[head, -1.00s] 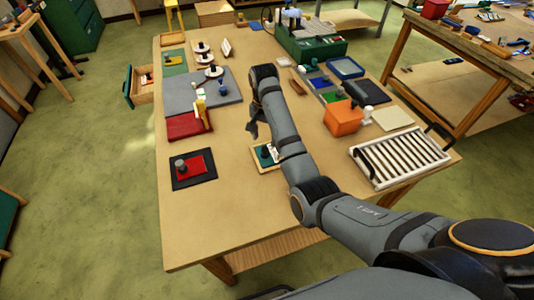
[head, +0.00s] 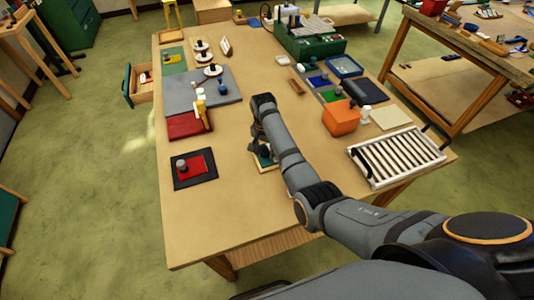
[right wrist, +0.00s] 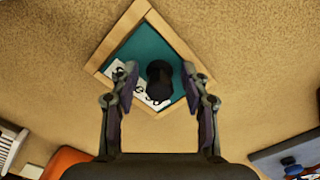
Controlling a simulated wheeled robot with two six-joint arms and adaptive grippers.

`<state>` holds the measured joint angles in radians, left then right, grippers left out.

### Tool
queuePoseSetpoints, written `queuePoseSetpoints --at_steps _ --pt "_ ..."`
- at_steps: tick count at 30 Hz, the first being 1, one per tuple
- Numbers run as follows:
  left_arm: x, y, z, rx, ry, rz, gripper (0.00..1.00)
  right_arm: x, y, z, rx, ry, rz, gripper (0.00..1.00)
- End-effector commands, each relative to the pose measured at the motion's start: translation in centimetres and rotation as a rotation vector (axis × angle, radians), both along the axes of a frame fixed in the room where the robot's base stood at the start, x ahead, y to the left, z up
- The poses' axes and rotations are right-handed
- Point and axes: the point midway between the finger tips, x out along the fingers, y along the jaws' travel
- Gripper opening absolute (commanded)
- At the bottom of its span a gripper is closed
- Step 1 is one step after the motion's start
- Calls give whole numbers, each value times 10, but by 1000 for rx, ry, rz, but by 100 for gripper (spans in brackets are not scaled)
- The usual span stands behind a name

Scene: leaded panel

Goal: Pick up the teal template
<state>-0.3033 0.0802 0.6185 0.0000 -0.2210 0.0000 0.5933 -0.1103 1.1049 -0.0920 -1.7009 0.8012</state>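The teal template (right wrist: 146,52) lies in a shallow light-wood frame on the table, with a black knob (right wrist: 159,78) standing on it and a white marked strip (right wrist: 146,92) along one side. In the head view the template (head: 264,153) is partly hidden by my right arm. My right gripper (right wrist: 160,82) is open above the template, its fingers on either side of the knob and apart from it. In the head view the right gripper (head: 254,147) is mostly hidden behind its own wrist. My left gripper is not in view.
A red template on a black base (head: 194,168) lies to the left. An orange box (head: 341,117) and a white slatted rack (head: 398,157) stand to the right. A grey mat (head: 232,93) with a blue-knobbed piece lies farther back. The table's front left is clear.

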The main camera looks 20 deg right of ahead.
Motion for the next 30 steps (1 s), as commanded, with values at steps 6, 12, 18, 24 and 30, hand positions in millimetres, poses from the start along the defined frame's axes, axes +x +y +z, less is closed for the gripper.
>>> queuePoseSetpoints --at_steps 6,12,18,24,30 --pt "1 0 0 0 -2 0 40 0 0 0 0 0 0 12" --pt "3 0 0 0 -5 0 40 0 0 0 0 0 0 0" --pt "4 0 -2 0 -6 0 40 1 0 7 0 -4 0 0" --pt "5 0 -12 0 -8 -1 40 2 0 47 1 -6 -1 0" --pt "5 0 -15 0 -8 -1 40 1 0 89 0 -4 0 0"
